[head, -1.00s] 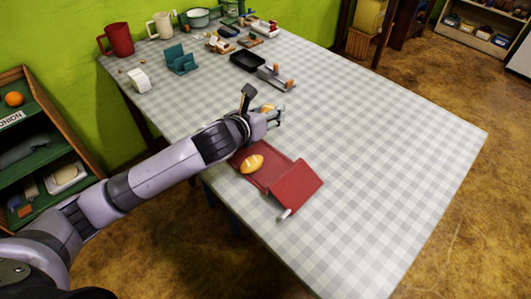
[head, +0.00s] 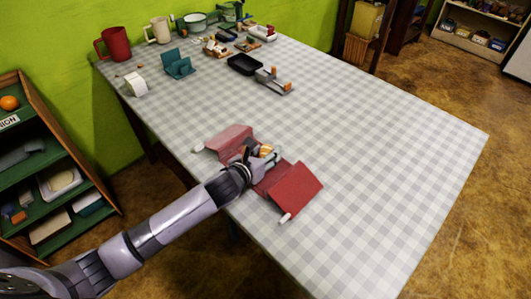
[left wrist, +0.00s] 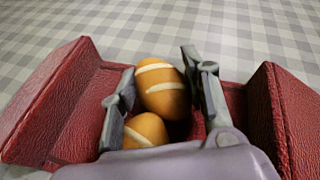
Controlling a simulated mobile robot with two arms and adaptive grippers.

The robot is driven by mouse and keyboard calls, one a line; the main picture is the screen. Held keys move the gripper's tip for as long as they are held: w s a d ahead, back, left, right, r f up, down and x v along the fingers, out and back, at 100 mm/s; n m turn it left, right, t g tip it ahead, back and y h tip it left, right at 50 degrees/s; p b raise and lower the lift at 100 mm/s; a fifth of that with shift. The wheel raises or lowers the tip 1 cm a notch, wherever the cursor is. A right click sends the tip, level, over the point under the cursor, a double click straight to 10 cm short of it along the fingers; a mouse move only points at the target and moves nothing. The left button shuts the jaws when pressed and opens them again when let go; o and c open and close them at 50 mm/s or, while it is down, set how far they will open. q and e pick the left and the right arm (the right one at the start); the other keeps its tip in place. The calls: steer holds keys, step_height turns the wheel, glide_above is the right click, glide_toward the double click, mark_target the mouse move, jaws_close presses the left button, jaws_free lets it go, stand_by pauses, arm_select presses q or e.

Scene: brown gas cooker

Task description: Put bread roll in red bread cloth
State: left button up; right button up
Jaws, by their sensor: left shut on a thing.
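The red bread cloth (head: 295,189) lies on the table's near left part, with a raised flap on each side. It also shows on both sides of the left wrist view (left wrist: 285,110). My left gripper (head: 265,153) is over the middle of the cloth, shut on a bread roll (left wrist: 160,88), tan with pale stripes, between its fingers. A second bread roll (left wrist: 145,131) shows nearer the palm, partly hidden by the gripper, between the cloth's flaps. I cannot tell whether the held roll touches the cloth. My right gripper is not in view.
A black tray (head: 244,65), a metal tool with orange handles (head: 273,80), a teal holder (head: 178,65), a white roll (head: 136,84) and mugs stand toward the back. The checked table's right side is clear. Green shelves (head: 50,170) stand at left.

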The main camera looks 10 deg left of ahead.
arm_select(q)
steer(key=o, duration=1)
steer(key=shift+o, duration=0.2)
steer(key=shift+r, duration=0.1)
steer(key=v, duration=1.2)
steer(key=shift+p, duration=0.35)
